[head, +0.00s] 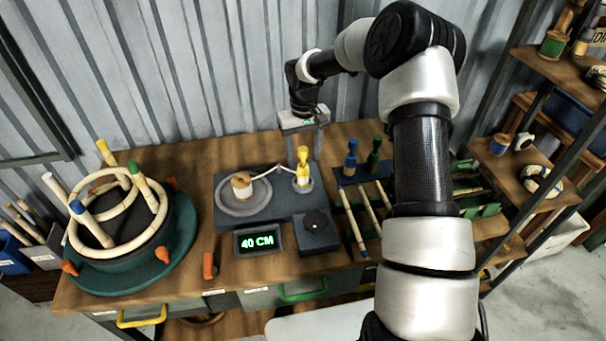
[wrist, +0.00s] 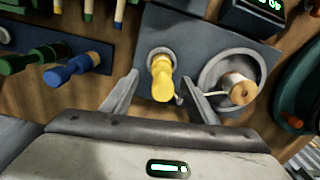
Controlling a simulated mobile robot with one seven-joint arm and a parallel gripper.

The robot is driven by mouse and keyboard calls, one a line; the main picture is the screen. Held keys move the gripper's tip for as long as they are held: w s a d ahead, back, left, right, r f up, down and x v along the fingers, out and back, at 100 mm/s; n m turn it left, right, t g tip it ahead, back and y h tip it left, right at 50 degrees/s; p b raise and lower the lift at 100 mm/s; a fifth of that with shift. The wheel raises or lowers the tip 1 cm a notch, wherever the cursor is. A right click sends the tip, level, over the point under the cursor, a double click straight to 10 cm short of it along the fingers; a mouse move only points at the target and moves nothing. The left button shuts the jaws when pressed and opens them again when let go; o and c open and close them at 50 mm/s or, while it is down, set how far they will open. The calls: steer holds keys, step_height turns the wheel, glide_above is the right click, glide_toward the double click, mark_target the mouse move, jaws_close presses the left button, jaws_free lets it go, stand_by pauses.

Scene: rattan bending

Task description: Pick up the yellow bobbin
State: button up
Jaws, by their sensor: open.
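The yellow bobbin (head: 302,166) stands upright on a round grey seat of the dark machine plate (head: 225,187), below my gripper (head: 303,148) in the head view. In the wrist view the yellow bobbin (wrist: 161,80) shows between the two spread fingers of my gripper (wrist: 160,88). The fingers are open, with a gap on both sides of the bobbin, and hold nothing. A pale strand runs from near the bobbin to a wooden spool (head: 241,184) on a round dish at the left; this spool also shows in the wrist view (wrist: 237,89).
A blue bobbin (head: 351,157) and a green bobbin (head: 374,154) stand close by on the right. Rods lie in front of them. A display (head: 258,241) reads 40 CM. A round bending jig with pegs (head: 125,256) fills the left bench; shelves (head: 515,165) stand at right.

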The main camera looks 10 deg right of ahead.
mark_target(303, 172)
steer(key=f, duration=0.5)
steer(key=shift+s+a, duration=0.1)
steer(key=shift+s, duration=0.15)
steer(key=c, duration=1.2)
